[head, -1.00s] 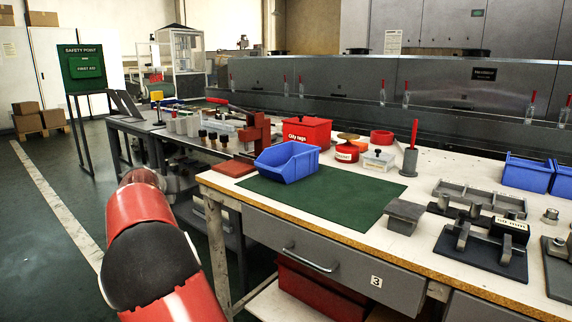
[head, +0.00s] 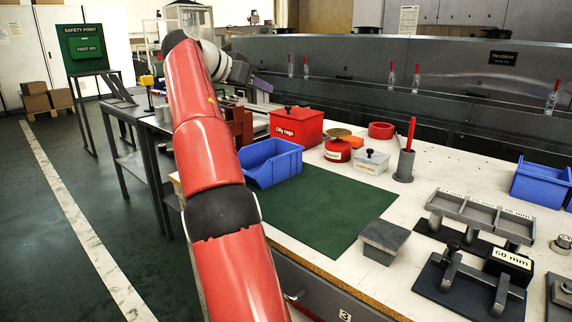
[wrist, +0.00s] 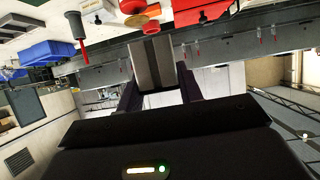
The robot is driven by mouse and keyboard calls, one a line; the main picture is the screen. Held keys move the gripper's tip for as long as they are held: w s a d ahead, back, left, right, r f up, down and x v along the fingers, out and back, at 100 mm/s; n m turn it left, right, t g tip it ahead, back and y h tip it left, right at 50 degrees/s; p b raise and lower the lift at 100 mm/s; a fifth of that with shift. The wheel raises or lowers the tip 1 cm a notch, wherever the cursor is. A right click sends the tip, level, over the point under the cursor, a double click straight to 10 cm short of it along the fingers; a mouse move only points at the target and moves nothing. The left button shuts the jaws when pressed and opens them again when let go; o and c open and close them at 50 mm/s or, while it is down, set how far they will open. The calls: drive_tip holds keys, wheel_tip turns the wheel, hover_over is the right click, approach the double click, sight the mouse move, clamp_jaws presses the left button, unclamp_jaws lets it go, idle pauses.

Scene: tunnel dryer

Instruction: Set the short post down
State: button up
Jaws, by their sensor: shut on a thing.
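My gripper (head: 258,84) is raised at the far end of my outstretched arm, over the back of the benches in the head view. In the wrist view my gripper (wrist: 160,90) is shut on the short post (wrist: 152,62), a grey block-like piece between two dark fingers. The post appears clear of any surface. In the head view the post is too small and hidden to make out.
The near bench holds a green mat (head: 325,215), a blue bin (head: 270,163), a red rag box (head: 296,126), a grey holder with a red stick (head: 404,165) and a grey block (head: 384,238). A long steel dryer (head: 450,85) runs behind.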

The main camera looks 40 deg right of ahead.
drive_tip(key=f+b, duration=0.3)
drive_tip(key=f, duration=0.2)
drive_tip(key=f+b, duration=0.3)
drive_tip(key=f, duration=0.2)
drive_tip(key=f+b, duration=0.3)
drive_tip(key=f, duration=0.2)
drive_tip(key=shift+s+d+f, duration=0.1)
drive_tip(key=shift+d+f, duration=0.2)
drive_tip(key=shift+f+b, duration=0.65)
drive_tip(key=shift+f, duration=1.5)
drive_tip(key=shift+f, duration=0.1)
drive_tip(key=o, duration=1.1)
drive_tip(key=shift+r, duration=0.2)
drive_tip(key=v, duration=1.2)
drive_tip(key=shift+p, duration=0.45)
